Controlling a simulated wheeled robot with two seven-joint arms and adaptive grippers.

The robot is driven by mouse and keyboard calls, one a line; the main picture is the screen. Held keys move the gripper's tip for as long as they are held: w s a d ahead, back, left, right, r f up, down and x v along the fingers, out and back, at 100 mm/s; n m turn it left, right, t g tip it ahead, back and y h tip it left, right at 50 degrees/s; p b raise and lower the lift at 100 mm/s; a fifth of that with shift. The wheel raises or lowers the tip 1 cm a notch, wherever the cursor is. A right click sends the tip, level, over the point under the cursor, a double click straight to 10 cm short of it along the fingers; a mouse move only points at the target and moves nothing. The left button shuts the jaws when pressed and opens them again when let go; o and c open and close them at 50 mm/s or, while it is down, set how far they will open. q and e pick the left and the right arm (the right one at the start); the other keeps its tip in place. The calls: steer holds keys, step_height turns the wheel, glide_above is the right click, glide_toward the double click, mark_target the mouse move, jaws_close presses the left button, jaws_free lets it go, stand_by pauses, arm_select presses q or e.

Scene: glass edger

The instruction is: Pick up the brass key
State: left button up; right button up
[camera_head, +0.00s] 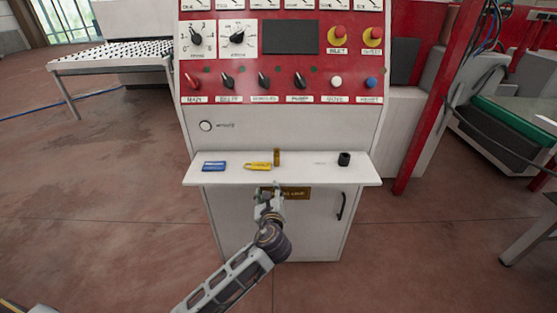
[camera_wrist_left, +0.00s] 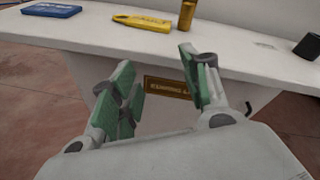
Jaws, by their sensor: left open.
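An upright brass-coloured piece (camera_head: 277,157), the best match for the brass key, stands on the white shelf (camera_head: 345,173) of the machine panel. In the left wrist view it (camera_wrist_left: 187,15) shows as a small round post near the top edge. A yellow flat item with a hole at one end (camera_head: 258,166) lies just left of it, and also shows in the wrist view (camera_wrist_left: 142,22). My left gripper (camera_head: 269,190) is open and empty, in front of the shelf's front edge. Its green-padded fingers (camera_wrist_left: 158,75) are apart from both items. My right gripper is out of view.
A blue box (camera_head: 214,166) lies at the shelf's left, and a black cylinder (camera_head: 344,159) stands at its right. The red and white control panel (camera_head: 285,90) rises behind. Below are a brass plate (camera_head: 293,193) and a black door handle (camera_head: 341,206).

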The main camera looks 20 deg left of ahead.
arm_select(q)
step_height(320, 180, up, 7)
steer(key=w+d+m+t, duration=0.2)
steer(key=d+m, duration=0.1)
steer(key=m, duration=0.2)
steer(key=shift+f+m+t, duration=0.2)
steer(key=shift+m+t, duration=0.1)
steer(key=shift+t, duration=0.1)
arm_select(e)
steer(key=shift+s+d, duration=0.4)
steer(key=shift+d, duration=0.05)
arm_select(q)
steer(key=shift+w, duration=0.1)
